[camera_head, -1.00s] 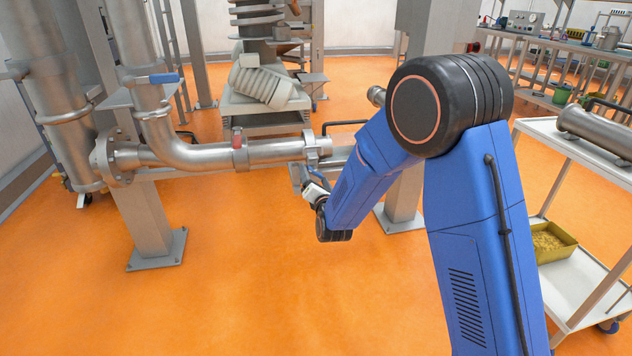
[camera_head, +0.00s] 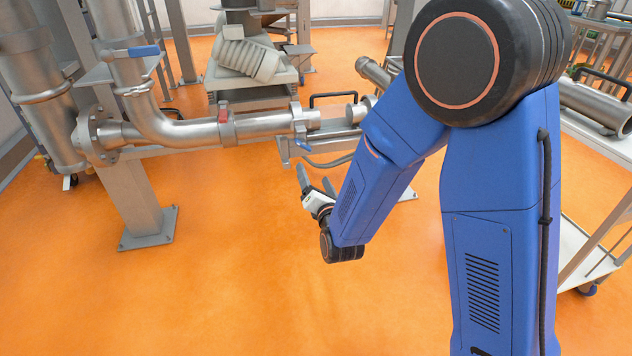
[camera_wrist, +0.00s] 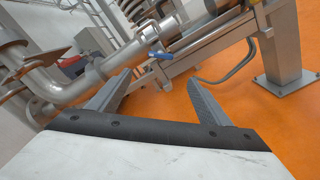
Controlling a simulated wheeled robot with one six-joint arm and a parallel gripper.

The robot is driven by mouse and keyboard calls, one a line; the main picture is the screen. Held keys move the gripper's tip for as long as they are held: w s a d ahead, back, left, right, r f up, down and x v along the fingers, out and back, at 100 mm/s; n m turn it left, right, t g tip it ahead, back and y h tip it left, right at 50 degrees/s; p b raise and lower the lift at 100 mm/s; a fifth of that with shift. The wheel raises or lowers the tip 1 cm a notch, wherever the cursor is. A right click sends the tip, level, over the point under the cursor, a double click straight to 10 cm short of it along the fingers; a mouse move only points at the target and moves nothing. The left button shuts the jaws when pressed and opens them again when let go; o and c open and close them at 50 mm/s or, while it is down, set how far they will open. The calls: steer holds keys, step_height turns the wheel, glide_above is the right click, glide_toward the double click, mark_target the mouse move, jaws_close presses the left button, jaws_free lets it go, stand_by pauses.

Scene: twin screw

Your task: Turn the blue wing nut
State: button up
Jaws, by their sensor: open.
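The blue wing nut (camera_head: 303,145) hangs under a metal clamp (camera_head: 298,122) at the right end of the steel pipe (camera_head: 262,125). It also shows in the wrist view (camera_wrist: 162,55), upper middle, beyond the space between the fingers. My gripper (camera_head: 315,177) is open and empty, below the clamp in the head view, with its fingers pointing up toward the pipe. In the wrist view both fingers of my gripper (camera_wrist: 158,77) stand wide apart. The fingers appear clear of the wing nut.
A clamp with a red part (camera_head: 225,118) sits farther left on the pipe. A blue-handled valve (camera_head: 144,51) is at upper left. A metal beam (camera_head: 320,145) runs beside the pipe end. A white cart (camera_head: 575,255) stands at right. The orange floor (camera_head: 230,290) in front is clear.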

steer(key=shift+s+d, duration=0.25)
steer(key=shift+s, duration=0.45)
steer(key=m, duration=3.6)
glide_toward(304, 147)
steer(key=x, duration=0.9)
steer(key=shift+w, duration=0.15)
steer(key=c, duration=1)
